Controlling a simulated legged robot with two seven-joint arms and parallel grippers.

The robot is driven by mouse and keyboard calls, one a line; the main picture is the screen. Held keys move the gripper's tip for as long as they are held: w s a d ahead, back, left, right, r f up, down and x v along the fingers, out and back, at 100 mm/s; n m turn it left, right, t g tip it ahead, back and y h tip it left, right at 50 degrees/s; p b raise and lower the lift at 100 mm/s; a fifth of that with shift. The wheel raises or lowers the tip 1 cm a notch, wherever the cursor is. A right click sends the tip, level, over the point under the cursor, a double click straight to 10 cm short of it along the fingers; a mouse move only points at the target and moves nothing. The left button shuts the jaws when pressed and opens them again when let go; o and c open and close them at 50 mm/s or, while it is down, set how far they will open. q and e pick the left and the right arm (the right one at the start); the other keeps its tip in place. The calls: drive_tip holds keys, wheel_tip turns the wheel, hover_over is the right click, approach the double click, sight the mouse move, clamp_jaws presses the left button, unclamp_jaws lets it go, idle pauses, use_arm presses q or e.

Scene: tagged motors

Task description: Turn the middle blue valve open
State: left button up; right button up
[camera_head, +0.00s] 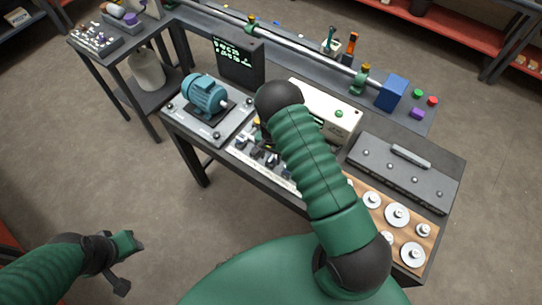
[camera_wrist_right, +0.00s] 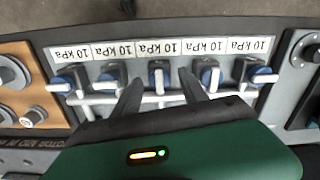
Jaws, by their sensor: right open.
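In the right wrist view a row of several blue valves with white handles stands under labels reading "10 kPa". The middle blue valve (camera_wrist_right: 158,76) sits at the centre of the row, its white handle pointing down in the picture. My right gripper (camera_wrist_right: 160,82) is open, with one dark finger on each side of the middle valve. I cannot tell whether the fingers touch it. In the head view my right arm hides the right gripper's jaws and much of the valve row (camera_head: 262,160).
A teal motor (camera_head: 205,95) on a plate stands left of the valves. A dark screen (camera_head: 238,60) and a cream box (camera_head: 325,112) are behind them. Floor is clear at left.

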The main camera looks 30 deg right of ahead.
sight(271, 159)
drive_tip(key=shift+r, duration=0.1)
drive_tip(key=shift+r, duration=0.35)
wheel_tip(271, 159, up, 16)
drive_tip(key=b, duration=0.3)
drive_tip(key=shift+b, duration=0.35)
drive_tip(key=shift+f, duration=0.15)
